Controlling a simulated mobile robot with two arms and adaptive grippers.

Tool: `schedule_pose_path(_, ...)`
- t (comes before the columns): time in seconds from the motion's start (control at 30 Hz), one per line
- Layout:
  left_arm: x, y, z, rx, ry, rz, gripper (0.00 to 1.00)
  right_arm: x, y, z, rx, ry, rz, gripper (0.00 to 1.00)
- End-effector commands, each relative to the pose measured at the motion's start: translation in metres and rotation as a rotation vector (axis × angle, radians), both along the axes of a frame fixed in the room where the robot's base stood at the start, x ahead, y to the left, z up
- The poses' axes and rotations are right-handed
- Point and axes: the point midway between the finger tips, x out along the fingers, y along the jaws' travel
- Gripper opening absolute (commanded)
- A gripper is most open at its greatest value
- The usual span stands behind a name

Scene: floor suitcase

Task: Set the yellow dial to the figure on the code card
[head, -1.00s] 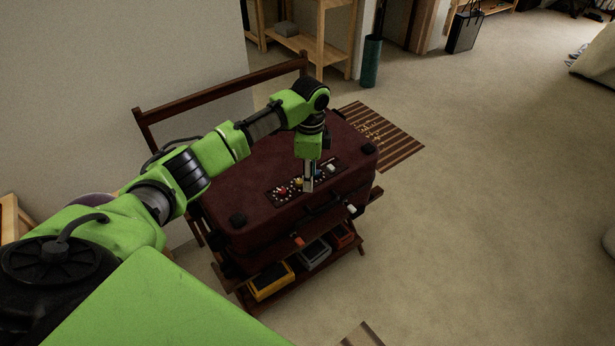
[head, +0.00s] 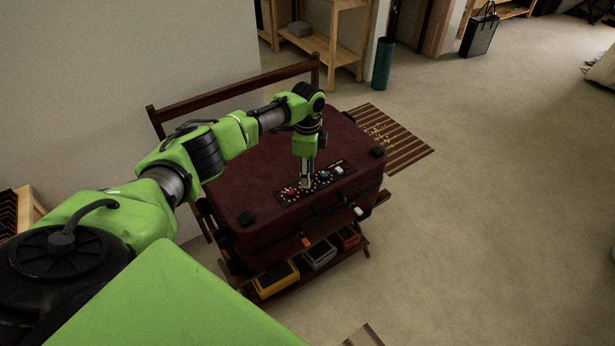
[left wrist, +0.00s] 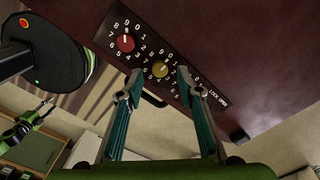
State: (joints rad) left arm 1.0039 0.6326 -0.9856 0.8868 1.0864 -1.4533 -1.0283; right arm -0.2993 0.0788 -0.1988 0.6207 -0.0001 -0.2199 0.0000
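The yellow dial (left wrist: 160,69) sits on the black panel (left wrist: 172,58) of the suitcase, with white figures around it. Its pointer setting is too small to read surely. My left gripper (left wrist: 158,84) is open, its fingertips on either side of the yellow dial in the wrist view and apart from it. In the head view the left gripper (head: 306,186) points down over the panel and hides the yellow dial. A red dial (left wrist: 125,43) is beside it; a blue dial (head: 324,175) shows in the head view. I cannot make out a code card.
The dark red suitcase (head: 254,187) lies on a wooden rack with yellow (head: 274,282) and grey boxes below.

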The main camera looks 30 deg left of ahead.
Motion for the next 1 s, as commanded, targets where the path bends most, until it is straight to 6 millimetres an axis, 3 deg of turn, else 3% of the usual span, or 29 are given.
schedule_pose_path(0.2,0.0,0.0,-0.021,0.0,0.001,0.0,0.34,0.0,0.003,0.001,0.004,0.001,-0.001,0.4)
schedule_pose_path(0.5,0.0,0.0,-0.023,0.0,0.0,0.0,0.34,-0.001,0.003,0.0,0.004,0.001,0.0,0.4)
schedule_pose_path(0.53,0.0,0.0,-0.023,0.0,0.0,0.0,0.31,-0.001,0.003,0.0,0.003,0.001,0.0,0.4)
schedule_pose_path(0.67,0.0,0.0,-0.023,0.0,0.0,0.0,0.0,-0.001,0.001,0.0,0.002,0.001,0.001,0.4)
schedule_pose_path(1.0,0.0,0.0,-0.022,-0.001,0.0,0.021,0.0,-0.001,-0.002,0.003,-0.003,0.002,0.003,0.4)
